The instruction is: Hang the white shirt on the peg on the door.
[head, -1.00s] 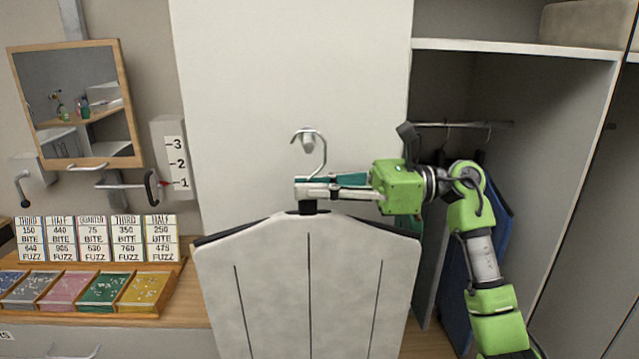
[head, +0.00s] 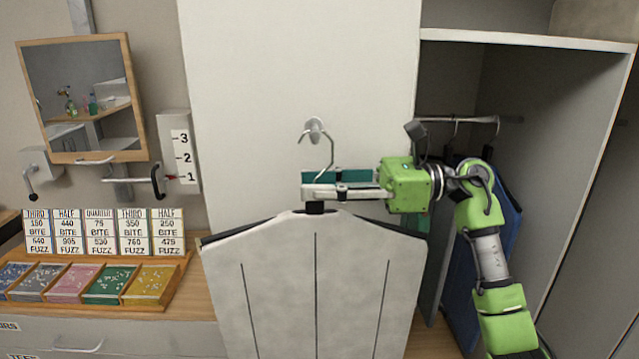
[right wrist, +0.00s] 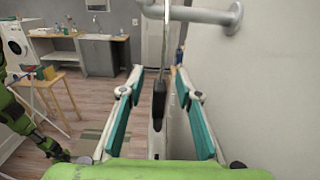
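The white shirt (head: 285,285) hangs upright on a dark hanger in front of the white door (head: 255,100). The hanger's metal hook (head: 331,160) curves over the peg (head: 315,128) on the door. In the right wrist view the hook wire crosses the peg (right wrist: 205,16) close to the camera. I cannot tell how much weight the peg bears. My right gripper (head: 312,190) is at the hanger's neck, just below the hook. Its fingers (right wrist: 160,105) stand apart on either side of the black neck (right wrist: 159,98), with gaps.
A wardrobe with a rail (head: 470,119) and a blue garment (head: 510,215) stands right of the door, close to my right arm. At left are a mirror (head: 80,95), a wall lever and a desk with card trays (head: 110,284). Open floor (right wrist: 70,95) shows in the wrist view.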

